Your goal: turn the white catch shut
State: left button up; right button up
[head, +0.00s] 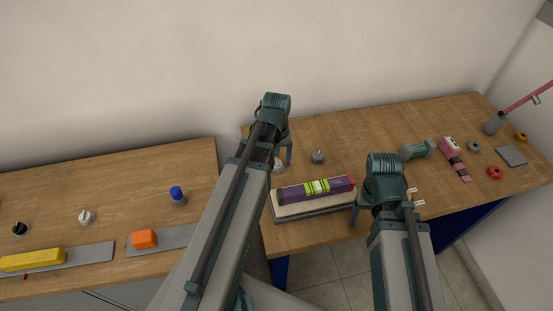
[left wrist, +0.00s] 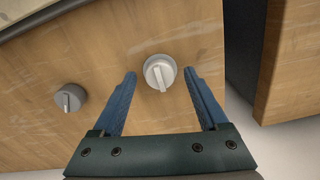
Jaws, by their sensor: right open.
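The white catch (left wrist: 160,72) is a round knob with a raised bar across its top, and the bar runs nearly upright in the left wrist view. In the head view the catch (head: 279,164) sits near the left end of the right-hand table, partly hidden by my left gripper (head: 283,150). My left gripper (left wrist: 160,73) is open, one blue finger on each side of the catch, with gaps showing on both sides. My right gripper (head: 385,208) is open over the table's front edge, right of the purple level.
A grey knob (head: 318,156) stands right of the catch; it also shows in the left wrist view (left wrist: 69,98). A purple level (head: 305,190) lies on a pale block in front. A gap separates the left table (head: 130,185). Pink and grey items lie farther right.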

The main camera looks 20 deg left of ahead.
aim_at(276, 162)
pick_arm(q)
jog(key=shift+r, duration=0.15)
pick_arm(e)
jog(key=shift+r, duration=0.1)
pick_arm(q)
notch_tip(276, 162, up, 14)
jog(key=p, duration=1.3)
jog(key=shift+f+p, duration=0.25)
jog(key=shift+p, duration=0.15)
pick_arm(e)
notch_tip(276, 162, up, 14)
jog(key=shift+f, duration=0.2)
pick_arm(q)
jog(key=shift+s, duration=0.1)
pick_arm(e)
jog(key=shift+s, duration=0.1)
